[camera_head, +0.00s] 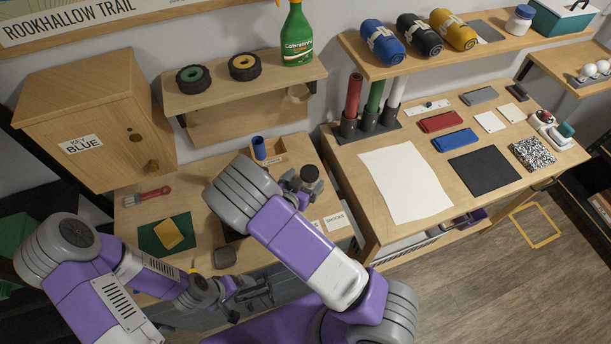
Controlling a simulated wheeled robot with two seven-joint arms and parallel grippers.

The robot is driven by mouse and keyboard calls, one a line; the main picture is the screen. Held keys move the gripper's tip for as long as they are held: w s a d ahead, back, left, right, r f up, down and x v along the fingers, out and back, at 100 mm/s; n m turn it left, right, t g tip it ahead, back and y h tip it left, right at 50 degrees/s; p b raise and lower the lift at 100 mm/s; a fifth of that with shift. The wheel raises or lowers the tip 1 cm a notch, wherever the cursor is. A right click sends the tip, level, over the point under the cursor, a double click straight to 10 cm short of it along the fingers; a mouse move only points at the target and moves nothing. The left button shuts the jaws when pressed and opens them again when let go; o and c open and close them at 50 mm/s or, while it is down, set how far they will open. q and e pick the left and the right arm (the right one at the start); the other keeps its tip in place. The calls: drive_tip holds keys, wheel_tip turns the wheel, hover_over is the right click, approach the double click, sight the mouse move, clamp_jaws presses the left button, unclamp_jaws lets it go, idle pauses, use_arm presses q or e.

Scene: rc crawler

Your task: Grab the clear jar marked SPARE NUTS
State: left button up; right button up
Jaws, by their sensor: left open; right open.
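A small pale jar with a blue lid (520,19) stands on the upper right wall shelf, beside a teal box. Its marking is too small to read, so I cannot tell whether it says SPARE NUTS. No other clear jar is plain to see. My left gripper (242,293) is open, low over the front of the left bench, far from this jar. My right gripper (303,185) is open, above the left bench near a small wooden box, also far from the jar. My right arm hides part of the bench.
The jar's shelf (400,68) also holds blue, black and yellow rolls (454,30) and the teal box (562,17). Below, the right bench bears a white sheet (405,185), a black mat (484,171) and upright tubes (374,100). A wooden cabinet (95,110) stands at left.

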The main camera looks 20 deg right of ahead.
sight(309, 172)
drive_tip(key=x, duration=0.7)
drive_tip(key=shift+w+f, duration=0.15)
drive_tip(key=shift+w, duration=0.05)
drive_tip(key=c, duration=1.1)
drive_tip(key=shift+c, duration=0.2)
